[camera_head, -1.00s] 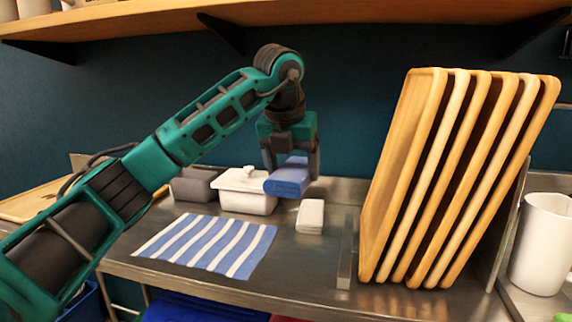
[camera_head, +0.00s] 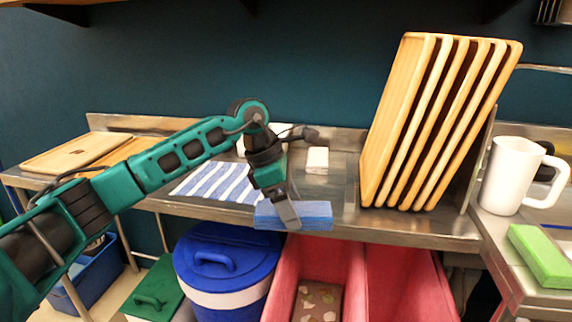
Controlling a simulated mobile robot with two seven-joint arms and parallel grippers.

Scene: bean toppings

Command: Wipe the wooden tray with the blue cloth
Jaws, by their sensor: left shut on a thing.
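My left gripper (camera_head: 288,213) is shut on the folded blue cloth (camera_head: 318,213) and holds it out in front of the steel counter's front edge. Several wooden trays (camera_head: 388,120) stand tilted side by side in a rack at the right of the counter. Another wooden tray (camera_head: 75,152) lies flat at the far left end of the counter. My right gripper is not in view.
A blue-and-white striped cloth (camera_head: 205,182) lies on the steel counter (camera_head: 400,226). A white block (camera_head: 317,160) stands behind. A white pitcher (camera_head: 508,178) and green block (camera_head: 540,255) are at right. Below are a blue lidded bin (camera_head: 225,255) and red bins (camera_head: 410,285).

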